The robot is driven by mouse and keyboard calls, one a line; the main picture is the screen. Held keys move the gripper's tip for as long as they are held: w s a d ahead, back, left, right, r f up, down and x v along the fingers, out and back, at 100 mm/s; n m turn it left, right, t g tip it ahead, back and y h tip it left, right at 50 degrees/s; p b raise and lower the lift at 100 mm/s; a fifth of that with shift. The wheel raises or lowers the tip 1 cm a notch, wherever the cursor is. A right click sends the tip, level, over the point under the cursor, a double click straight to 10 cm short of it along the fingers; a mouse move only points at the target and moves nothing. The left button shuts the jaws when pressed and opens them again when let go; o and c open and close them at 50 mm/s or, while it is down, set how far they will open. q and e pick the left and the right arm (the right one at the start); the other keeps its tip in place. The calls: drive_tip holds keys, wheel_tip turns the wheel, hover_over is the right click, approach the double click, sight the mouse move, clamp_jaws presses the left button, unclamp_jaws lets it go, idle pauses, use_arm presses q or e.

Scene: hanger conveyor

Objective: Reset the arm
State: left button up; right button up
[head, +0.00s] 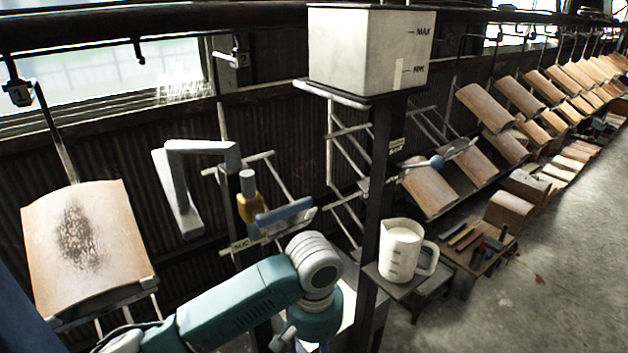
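A teal and white arm comes in from the lower left, and I take it to be my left arm. It rises to a rounded white joint and bends down out of the picture at the bottom middle. I cannot make out any gripper fingers at its end. My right arm and gripper do not show. A grey bent arm-like bar (203,147) stands left of the middle, with a flat plate hanging down from its left end. Beside it is a yellow-bodied fitting (250,205) with a grey cap. A blue-edged bar (284,216) lies just right of the fitting, behind my arm's joint.
A box marked MAX (360,50) sits on a dark post. A white measuring jug (399,250) stands on a small shelf (392,288) at that post. A scorched tan panel (85,240) hangs at left. Several panels hang at right; grey floor (560,270) is open there.

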use_arm(q)
drive_tip(key=s+d+f+m+h, duration=0.25)
drive_tip(key=s+f+h, duration=0.2)
drive_tip(key=s, duration=0.35)
drive_tip(key=s+a+f+n+t+y, duration=0.1)
drive_tip(key=s+a+f+t+y, duration=0.1)
drive_tip(key=s+a, duration=0.65)
drive_tip(key=s+a+f+n+t+y, duration=0.1)
drive_tip(key=s+a+f+t+y, duration=0.15)
drive_tip(key=a, duration=1.15)
drive_tip(key=s+f+g+b, duration=0.1)
drive_tip(key=s+f, duration=0.1)
drive_tip(key=f, duration=1.3)
drive_tip(key=s+f+g+b, duration=0.1)
drive_tip(key=s+f, duration=0.1)
drive_tip(key=f, duration=1.3)
drive_tip(key=s+a+f, duration=0.2)
drive_tip(key=s+f, duration=0.6)
drive_tip(key=s+a+f+g+b, duration=0.1)
drive_tip(key=s+f, duration=0.6)
drive_tip(key=shift+s+a+f, duration=0.35)
drive_tip(key=shift+s+f, duration=0.05)
